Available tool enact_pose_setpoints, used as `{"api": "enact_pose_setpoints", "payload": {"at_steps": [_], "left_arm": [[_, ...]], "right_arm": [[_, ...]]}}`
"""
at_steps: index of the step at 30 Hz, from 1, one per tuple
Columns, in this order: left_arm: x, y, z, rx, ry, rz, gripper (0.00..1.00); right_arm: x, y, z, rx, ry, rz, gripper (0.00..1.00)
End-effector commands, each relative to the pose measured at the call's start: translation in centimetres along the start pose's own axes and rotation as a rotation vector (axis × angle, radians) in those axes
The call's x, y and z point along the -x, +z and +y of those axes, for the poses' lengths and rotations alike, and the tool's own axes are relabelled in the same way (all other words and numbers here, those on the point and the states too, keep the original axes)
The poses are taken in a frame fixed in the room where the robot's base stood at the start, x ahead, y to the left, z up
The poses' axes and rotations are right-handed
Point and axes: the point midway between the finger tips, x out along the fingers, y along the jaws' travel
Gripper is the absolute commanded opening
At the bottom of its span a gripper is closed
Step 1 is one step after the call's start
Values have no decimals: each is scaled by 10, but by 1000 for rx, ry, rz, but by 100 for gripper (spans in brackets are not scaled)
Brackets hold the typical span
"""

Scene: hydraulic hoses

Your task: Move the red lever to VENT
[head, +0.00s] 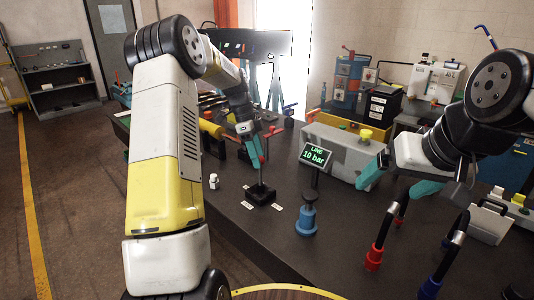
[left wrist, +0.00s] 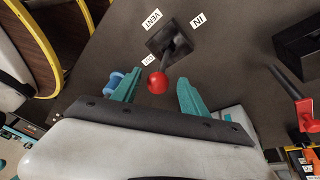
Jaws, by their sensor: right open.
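The red lever's ball knob (left wrist: 157,82) sits between the spread fingers of my left gripper (left wrist: 158,86) in the left wrist view, with a gap on each side. Its stem rises from a black base (left wrist: 172,42), also in the head view (head: 261,194). A VENT label (left wrist: 152,18), an IN label (left wrist: 198,20) and a third, partly readable label (left wrist: 148,60) lie around the base. In the head view the stem looks nearly upright, and my left gripper (head: 254,155) is over its top, partly hiding the knob. My right gripper (head: 390,190) is open and empty, off to the right.
A display (head: 315,155) reading "LINE 10 bar" and a blue fitting (head: 306,215) stand right of the lever. Hoses with red (head: 374,257) and blue ends stand at the front right. A small white bottle (head: 213,181) is left of the lever. Grey equipment stands behind.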

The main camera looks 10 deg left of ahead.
Motion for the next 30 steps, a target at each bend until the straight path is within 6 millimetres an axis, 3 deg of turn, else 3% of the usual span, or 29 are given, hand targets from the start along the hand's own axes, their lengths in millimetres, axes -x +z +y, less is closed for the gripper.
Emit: {"api": "enact_pose_setpoints", "payload": {"at_steps": [5,18,30], "left_arm": [[5,0,0,0,-1,0,52],[71,0,-1,1,-2,0,52],[78,0,0,1,0,0,52]], "right_arm": [[0,0,0,0,0,0,88],[0,0,0,0,0,0,88],[0,0,0,0,0,0,88]]}}
